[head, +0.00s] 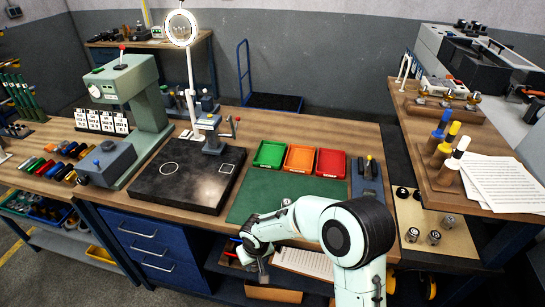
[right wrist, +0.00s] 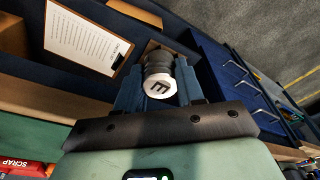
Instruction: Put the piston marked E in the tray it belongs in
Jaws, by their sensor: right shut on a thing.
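The piston marked E (right wrist: 160,84) shows in the right wrist view, its white face with a black E towards the camera and its body dark grey. My right gripper (head: 262,272) is shut on it, one finger on each side, in front of the bench's front edge in the head view. Three trays stand in a row at the back of the green mat: green (head: 269,154), orange (head: 299,158) and red (head: 331,162). At the lower left of the right wrist view, a red part (right wrist: 22,168) reads SCRAP. My left gripper is not in view.
The green mat (head: 270,195) is clear in front of the trays. A black plate (head: 165,190) with a gauge stand (head: 212,135) lies to its left. Several pistons (head: 435,237) stand on a tan board to the right. A clipboard (right wrist: 88,38) lies below the bench top.

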